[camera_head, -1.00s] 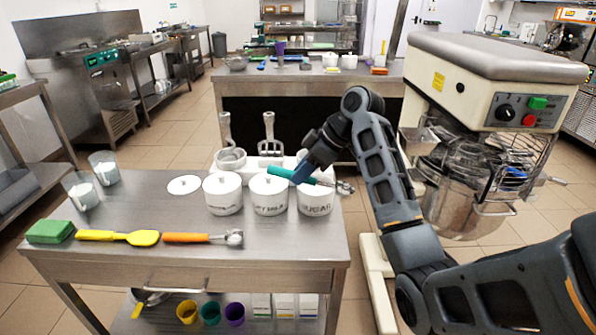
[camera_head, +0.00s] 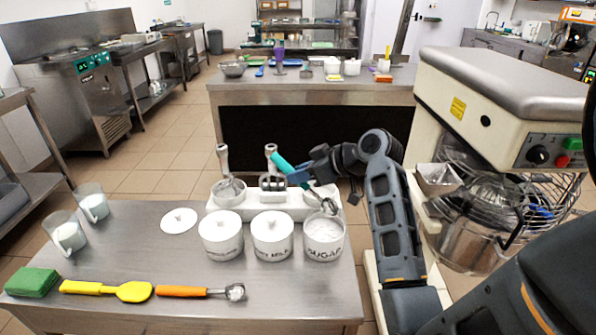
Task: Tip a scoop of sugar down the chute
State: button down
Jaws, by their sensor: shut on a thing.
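My gripper (camera_head: 307,174) is shut on the teal-handled scoop (camera_head: 283,164). The handle slants up to the left, and the metal scoop head (camera_head: 319,198) points down to the right, over the mouth of the sugar jar. I cannot tell whether the head touches the sugar or what it carries. The white sugar jar (camera_head: 324,248), marked SUGAR, is open, with white sugar (camera_head: 324,227) visible inside. The metal chute (camera_head: 438,176) appears at the side of the large mixer (camera_head: 500,90), to the right of my arm.
Two lidded white jars (camera_head: 221,238) (camera_head: 272,238) stand left of the sugar. A loose lid (camera_head: 179,221) lies on the table (camera_head: 140,230). Behind stands a white holder (camera_head: 255,207) with metal tools. A yellow spatula (camera_head: 110,290) and orange-handled scoop (camera_head: 195,291) lie in front.

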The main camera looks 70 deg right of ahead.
aim_at(308, 184)
jog(key=shift+w+f+b, duration=0.1)
jog(key=shift+f+b, duration=0.9)
jog(key=shift+f, duration=0.5)
jog(key=shift+s+a+f+b, duration=0.1)
jog(key=shift+s+f+b, duration=0.45)
jog(key=shift+f, duration=0.25)
jog(key=shift+s+a+f+b, duration=0.1)
jog(key=shift+s+f+b, duration=0.4)
jog(key=shift+f+b, duration=0.2)
jog(key=shift+s+f+b, duration=0.5)
jog(key=shift+f+b, duration=0.05)
jog(key=shift+f, duration=0.3)
jog(key=shift+r+p, duration=0.15)
jog(key=shift+p, duration=0.15)
jog(key=shift+w+f+g+p, duration=0.2)
jog(key=shift+w+g+p, duration=0.25)
jog(key=shift+p, duration=0.4)
jog(key=shift+w+d+r+p, duration=0.1)
jog(key=shift+r+p, duration=0.8)
jog(key=shift+r, duration=0.15)
jog(key=shift+w+r+p, duration=0.1)
jog(key=shift+r+p, duration=0.75)
jog(key=shift+r, duration=0.15)
jog(key=shift+w+r, duration=0.2)
jog(key=shift+w+d+r+g+y, duration=0.15)
jog(key=shift+w+g, duration=0.45)
jog(key=shift+g, duration=0.45)
jog(key=shift+w+g+y, duration=0.15)
jog(key=shift+w+g, duration=0.4)
jog(key=shift+g, duration=0.45)
